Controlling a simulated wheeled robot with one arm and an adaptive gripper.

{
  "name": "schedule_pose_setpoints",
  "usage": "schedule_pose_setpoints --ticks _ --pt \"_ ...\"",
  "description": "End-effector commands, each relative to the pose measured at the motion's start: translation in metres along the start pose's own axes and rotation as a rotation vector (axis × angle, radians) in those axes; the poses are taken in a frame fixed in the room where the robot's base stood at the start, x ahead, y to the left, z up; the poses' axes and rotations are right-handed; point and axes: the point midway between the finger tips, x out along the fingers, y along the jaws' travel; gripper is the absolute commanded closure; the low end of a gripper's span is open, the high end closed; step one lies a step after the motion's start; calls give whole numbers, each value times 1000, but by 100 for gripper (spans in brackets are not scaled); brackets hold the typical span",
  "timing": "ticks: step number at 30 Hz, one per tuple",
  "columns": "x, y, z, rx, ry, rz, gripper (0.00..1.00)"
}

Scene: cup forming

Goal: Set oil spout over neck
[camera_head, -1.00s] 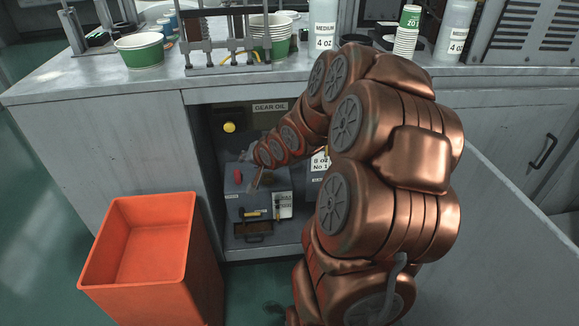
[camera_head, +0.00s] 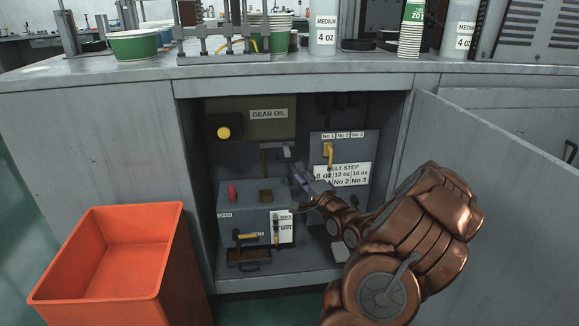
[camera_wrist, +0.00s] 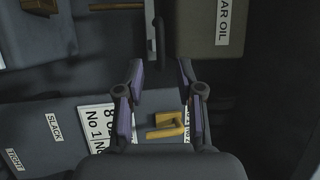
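A grey bar that looks like the oil spout (camera_head: 274,145) sticks out below the GEAR OIL tank (camera_head: 270,115) inside the open cabinet. A similar grey bar (camera_wrist: 152,32) runs down from the top of the wrist view. Below it stands a grey machine box (camera_head: 232,215) with a small brown part (camera_head: 265,196) on top, possibly the neck; I cannot tell for sure. My gripper (camera_head: 304,173) is right of the spout and above the box's right side. In the wrist view its two fingers (camera_wrist: 163,97) are apart with nothing held between them; the bar's lower end is just beyond them.
A belt step panel (camera_head: 342,148) with a yellow lever (camera_head: 328,153) stands to the right, close behind my gripper. A red knob (camera_head: 232,193) tops the box's left side. The open cabinet door (camera_head: 490,190) bounds the right. An orange bin (camera_head: 105,255) stands at front left.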

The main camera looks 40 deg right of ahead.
Motion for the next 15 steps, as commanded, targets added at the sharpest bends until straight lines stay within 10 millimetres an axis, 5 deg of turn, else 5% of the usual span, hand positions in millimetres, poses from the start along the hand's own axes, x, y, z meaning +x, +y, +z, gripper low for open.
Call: schedule_pose_setpoints --ticks 15 --pt "54 1 2 -3 -3 1 63"
